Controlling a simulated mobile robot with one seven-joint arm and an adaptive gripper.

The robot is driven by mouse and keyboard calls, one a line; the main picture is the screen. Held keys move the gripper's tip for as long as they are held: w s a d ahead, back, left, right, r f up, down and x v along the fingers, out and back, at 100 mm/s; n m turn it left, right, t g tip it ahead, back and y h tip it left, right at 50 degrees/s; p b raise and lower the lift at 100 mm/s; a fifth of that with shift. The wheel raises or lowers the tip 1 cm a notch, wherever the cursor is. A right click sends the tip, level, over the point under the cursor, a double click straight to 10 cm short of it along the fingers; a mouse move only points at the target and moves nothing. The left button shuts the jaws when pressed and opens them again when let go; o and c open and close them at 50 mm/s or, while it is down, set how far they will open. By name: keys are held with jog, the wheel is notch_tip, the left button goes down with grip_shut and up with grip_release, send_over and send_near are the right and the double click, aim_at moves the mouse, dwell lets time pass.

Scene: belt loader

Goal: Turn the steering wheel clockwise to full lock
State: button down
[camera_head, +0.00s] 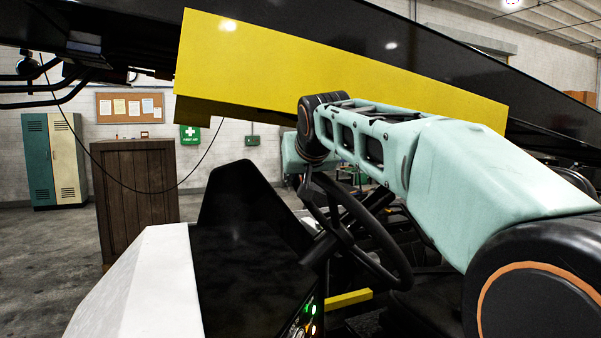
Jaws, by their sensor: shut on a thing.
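The black steering wheel (403,264) stands tilted on its column, right of the dark dashboard. My pale green arm reaches in from the right above it. My gripper (307,180) is at the wheel's upper left rim and is shut on it. The fingers are small, dark and partly hidden by the wrist and rim. The wheel's turn angle cannot be read from this view.
A dark console (240,240) with lit buttons stands left of the wheel, beside a white body panel (140,285). A yellow-sided conveyor boom (330,75) slopes across just above my arm. A wooden crate (140,195) and lockers (53,160) stand behind.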

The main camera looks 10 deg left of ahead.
jog(key=c, duration=1.8)
grip_release()
jog(key=shift+w, duration=0.2)
jog(key=shift+o, duration=0.2)
jog(key=shift+s, duration=0.15)
jog(key=v, duration=0.7)
jog(key=shift+s+d+r, duration=0.1)
jog(key=shift+s, duration=0.05)
